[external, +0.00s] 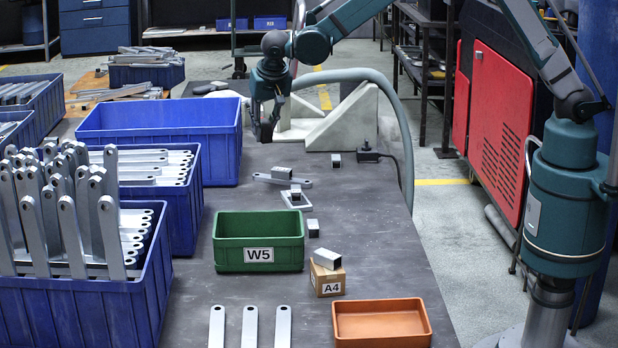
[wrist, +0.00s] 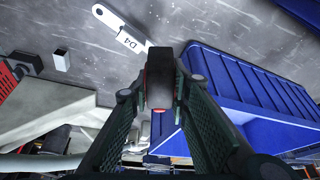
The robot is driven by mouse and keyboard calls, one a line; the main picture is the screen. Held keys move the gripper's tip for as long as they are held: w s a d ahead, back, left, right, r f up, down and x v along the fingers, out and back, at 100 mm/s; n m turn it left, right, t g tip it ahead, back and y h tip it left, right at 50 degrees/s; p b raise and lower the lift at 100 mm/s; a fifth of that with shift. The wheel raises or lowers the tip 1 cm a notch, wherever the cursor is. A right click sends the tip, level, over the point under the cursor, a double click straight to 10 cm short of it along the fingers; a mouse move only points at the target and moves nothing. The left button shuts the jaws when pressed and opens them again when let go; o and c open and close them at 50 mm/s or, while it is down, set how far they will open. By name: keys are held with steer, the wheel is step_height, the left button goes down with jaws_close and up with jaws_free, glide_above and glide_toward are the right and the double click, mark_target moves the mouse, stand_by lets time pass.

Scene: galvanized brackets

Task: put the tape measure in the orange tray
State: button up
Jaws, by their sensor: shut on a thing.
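The tape measure (wrist: 160,82), dark with a red part, sits between the two fingers of my gripper (wrist: 160,98) in the wrist view. The fingers are shut on its sides. In the external view my gripper (external: 267,122) points down at the far part of the bench, near the large blue bin and the pale angled fixture. There the tape measure is only a small dark shape at the fingertips; I cannot tell its exact height above the bench. The orange tray (external: 382,304) lies at the near right of the bench, and its visible inside is empty.
Blue bins (external: 160,155) line the left side. The pale fixture (external: 345,125) and a hose (external: 400,120) are behind.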

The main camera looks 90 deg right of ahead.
steer(key=s+a+n+t+y+p, duration=0.1)
steer(key=s+a+n, duration=0.15)
steer(key=a, duration=1.95)
steer(key=s+a+n, duration=0.1)
steer(key=a+n, duration=0.2)
steer(key=a, duration=1.9)
steer(key=s+a+n, duration=0.1)
steer(key=s+a, duration=0.6)
steer(key=a, duration=0.5)
steer(key=s+a+n+t+y+p, duration=0.1)
steer(key=s+a+n, duration=0.1)
steer(key=s+a, duration=0.7)
steer(key=s+a+n, duration=0.1)
steer(key=s+a, duration=0.5)
steer(key=a, duration=0.8)
steer(key=shift+w+f, duration=0.15)
steer(key=shift+f, duration=2.35)
steer(key=shift+f, duration=0.1)
steer(key=shift+f+b, duration=0.45)
steer(key=shift+f, duration=2.55)
